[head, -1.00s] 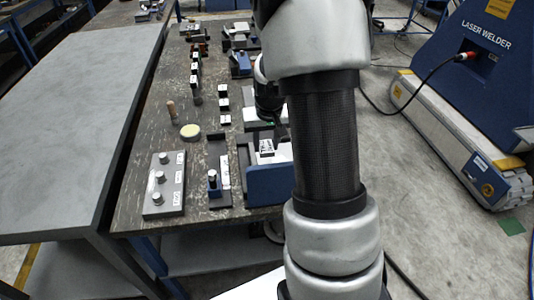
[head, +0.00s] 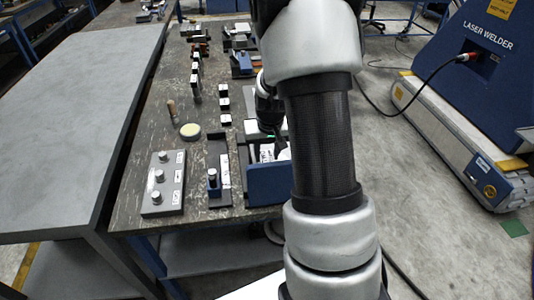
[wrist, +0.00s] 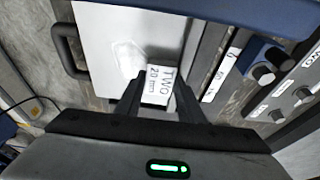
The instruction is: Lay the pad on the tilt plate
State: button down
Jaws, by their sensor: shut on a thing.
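My gripper (wrist: 158,98) is shut on a small white block labelled "TWO 20 mm" (wrist: 162,84), which I take to be the pad. It is held between the two dark fingers, over a pale grey plate (wrist: 105,25) with a dark handle at its left in the wrist view. I take this to be the tilt plate. Whether the block touches the plate cannot be told. In the head view, the plate lies behind a blue front block (head: 268,184), partly hidden by my arm. There my gripper (head: 281,146) is over it.
A grey panel with several knobs (head: 163,190) and a dark holder with a knob (head: 219,190) stand left of the fixture. A round yellowish-topped disc (head: 190,131) and several small labelled blocks (head: 225,105) are farther back. The grey table (head: 75,120) at left is clear.

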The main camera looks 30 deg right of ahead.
jog(key=c, duration=1.2)
grip_release()
